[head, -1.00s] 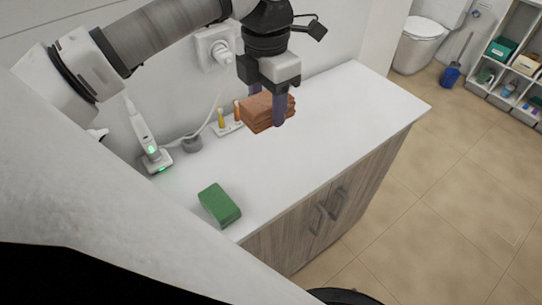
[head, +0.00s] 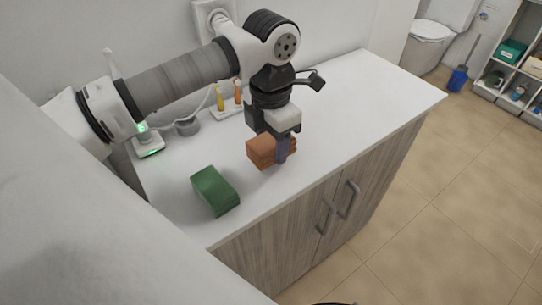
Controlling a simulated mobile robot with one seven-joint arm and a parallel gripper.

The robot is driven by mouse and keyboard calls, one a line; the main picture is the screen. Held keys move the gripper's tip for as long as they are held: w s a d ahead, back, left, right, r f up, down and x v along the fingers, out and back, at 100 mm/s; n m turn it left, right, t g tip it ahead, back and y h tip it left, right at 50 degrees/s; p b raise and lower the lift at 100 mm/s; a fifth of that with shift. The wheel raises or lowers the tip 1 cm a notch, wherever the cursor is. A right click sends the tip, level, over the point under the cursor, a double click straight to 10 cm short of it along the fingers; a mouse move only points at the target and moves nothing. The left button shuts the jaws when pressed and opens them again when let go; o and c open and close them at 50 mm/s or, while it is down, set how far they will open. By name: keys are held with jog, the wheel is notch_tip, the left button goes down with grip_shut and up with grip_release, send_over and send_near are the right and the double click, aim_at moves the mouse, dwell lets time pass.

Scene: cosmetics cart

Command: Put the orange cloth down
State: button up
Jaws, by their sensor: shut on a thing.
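The orange cloth (head: 262,151) is a folded, layered stack at the middle of the white counter, near its front edge. My gripper (head: 281,150) points down and is shut on the cloth. One finger shows on the cloth's near right side; the other finger is hidden. The cloth is at or just above the counter top; I cannot tell whether it touches.
A green block (head: 215,190) lies to the left and nearer. A small stand with yellow and orange items (head: 228,106), a grey round object (head: 187,127) and a charger base with a green light (head: 149,145) stand behind. The white counter (head: 360,100) is clear at right.

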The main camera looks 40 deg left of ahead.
aim_at(271, 140)
notch_tip(271, 140, down, 3)
jog(key=shift+f+b, duration=0.2)
jog(key=shift+b, duration=0.45)
jog(key=shift+r, duration=0.1)
jog(key=o, duration=0.9)
notch_tip(271, 140, up, 12)
jog(key=shift+b, duration=0.3)
jog(key=shift+r, duration=0.1)
